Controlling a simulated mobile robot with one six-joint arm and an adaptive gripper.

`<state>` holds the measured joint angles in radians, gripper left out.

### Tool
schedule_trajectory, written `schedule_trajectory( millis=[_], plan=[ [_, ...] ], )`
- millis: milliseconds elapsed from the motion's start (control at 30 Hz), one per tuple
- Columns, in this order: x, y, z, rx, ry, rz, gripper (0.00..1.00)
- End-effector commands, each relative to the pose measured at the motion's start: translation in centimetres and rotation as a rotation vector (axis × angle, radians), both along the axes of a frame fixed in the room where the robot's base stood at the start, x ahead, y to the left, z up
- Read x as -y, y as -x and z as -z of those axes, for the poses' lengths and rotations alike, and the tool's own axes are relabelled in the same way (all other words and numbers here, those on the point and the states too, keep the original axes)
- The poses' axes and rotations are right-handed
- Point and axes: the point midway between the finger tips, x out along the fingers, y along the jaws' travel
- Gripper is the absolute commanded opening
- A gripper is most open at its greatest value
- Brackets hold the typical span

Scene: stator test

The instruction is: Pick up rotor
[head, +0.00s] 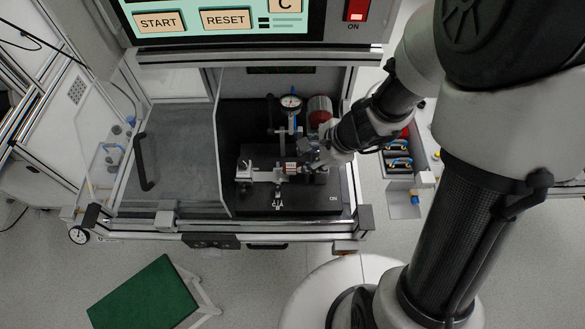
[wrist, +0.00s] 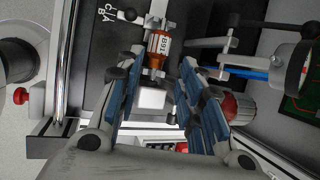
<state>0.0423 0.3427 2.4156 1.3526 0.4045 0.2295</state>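The rotor (wrist: 160,46) is an orange-brown cylinder with a white label reading B91 in the wrist view. It sits in a metal fixture, and in the head view it shows small (head: 291,168) on the black test plate. My gripper (wrist: 160,66) is open, with its blue-padded fingers apart on either side of the rotor's near end. I see gaps between the fingers and the rotor. A white block (wrist: 151,98) lies between the fingers, below the rotor in the picture. In the head view my gripper (head: 309,154) is just right of the rotor.
A dial gauge (head: 291,103) on a blue stand and a red-ended cylinder (head: 320,108) stand behind the fixture. A clear door with a black handle (head: 145,162) is at left. A START/RESET screen (head: 205,20) hangs above. A green-topped stool (head: 145,295) is in front.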

Motion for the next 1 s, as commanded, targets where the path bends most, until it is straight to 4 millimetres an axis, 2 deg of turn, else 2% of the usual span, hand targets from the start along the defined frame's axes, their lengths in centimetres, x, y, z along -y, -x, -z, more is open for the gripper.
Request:
schedule_trajectory(
  millis=[33,100,233,433,700,1000],
  plan=[
    [-0.5,-0.2,1.6,-0.004,-0.001,-0.002,0.35],
    [-1.0,-0.6,2.7,-0.003,0.000,-0.003,0.35],
    [-1.6,-1.1,4.1,-0.002,-0.001,-0.001,0.35],
    [-2.1,-1.5,5.0,0.000,0.000,-0.001,0.35],
    [-3.4,-2.4,8.6,-0.001,-0.001,-0.002,0.35],
    [-3.7,-2.7,9.1,0.001,0.000,-0.002,0.35]
  ],
)
